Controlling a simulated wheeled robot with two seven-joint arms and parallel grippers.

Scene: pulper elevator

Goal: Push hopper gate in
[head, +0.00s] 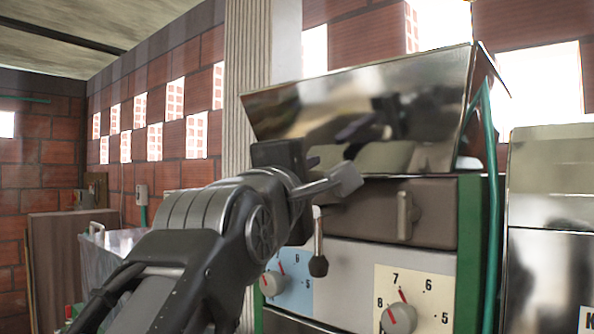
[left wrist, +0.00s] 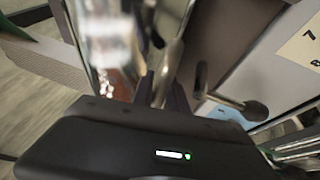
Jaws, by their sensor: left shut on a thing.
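The shiny metal hopper (head: 370,105) sits on top of the machine. My left gripper (head: 330,184) is in front of the machine, just below the hopper's lower edge at its left part. In the left wrist view, its narrow fingers (left wrist: 160,88) are close together, shut on a thin part against the machine. This part seems to be the hopper gate, but the fingers and arm hide most of it, and I cannot tell how far in it sits. My right gripper is in neither view.
A lever with a black knob (head: 318,265) hangs just below my left gripper; the knob also shows in the left wrist view (left wrist: 256,110). A brown panel with a handle (head: 404,215) is to the right. Below are numbered dials (head: 398,319). A green hose (head: 490,190) runs down the right side.

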